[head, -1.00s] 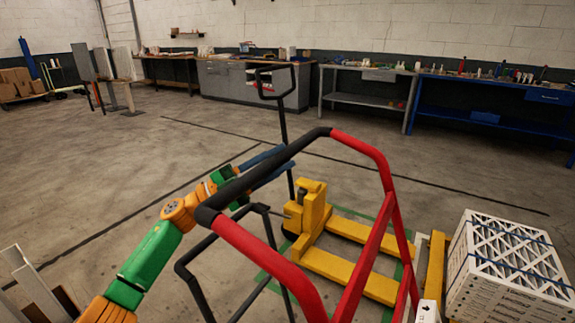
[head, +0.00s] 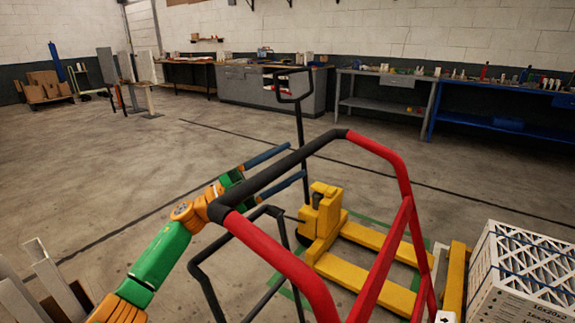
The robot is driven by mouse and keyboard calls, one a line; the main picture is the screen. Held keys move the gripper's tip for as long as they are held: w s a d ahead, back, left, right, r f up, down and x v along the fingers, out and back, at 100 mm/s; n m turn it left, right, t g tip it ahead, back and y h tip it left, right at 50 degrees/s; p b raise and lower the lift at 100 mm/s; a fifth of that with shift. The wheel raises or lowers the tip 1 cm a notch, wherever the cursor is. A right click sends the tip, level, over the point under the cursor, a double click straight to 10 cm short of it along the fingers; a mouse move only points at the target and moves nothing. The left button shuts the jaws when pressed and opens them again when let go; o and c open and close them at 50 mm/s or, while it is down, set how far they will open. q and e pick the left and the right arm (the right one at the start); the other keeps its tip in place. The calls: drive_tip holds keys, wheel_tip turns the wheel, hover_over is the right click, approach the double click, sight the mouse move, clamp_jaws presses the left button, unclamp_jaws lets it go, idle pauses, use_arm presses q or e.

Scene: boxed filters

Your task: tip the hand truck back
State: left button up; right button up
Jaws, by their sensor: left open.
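The hand truck (head: 386,262) has a red tube frame with a black-sleeved top bar, and it stands close in front of me in the head view. My left gripper (head: 297,160) is at that black top bar, with its two blue fingers apart. One finger shows on the far side of the bar and the other on the near side, so the bar appears between them. I cannot tell whether either finger touches it. The foot of the hand truck is below the picture. My right gripper is out of view.
A yellow pallet jack (head: 325,222) with a black handle stands just beyond the hand truck. A strapped stack of white boxed filters (head: 520,275) is at the lower right. A black tube frame (head: 240,240) stands at the near left. Benches line the back wall; the middle floor is open.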

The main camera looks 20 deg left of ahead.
use_arm(q)
drive_tip(key=b+v, duration=0.2)
drive_tip(key=v, duration=0.4)
drive_tip(key=shift+a+f, duration=0.3)
drive_tip(key=shift+s, duration=0.1)
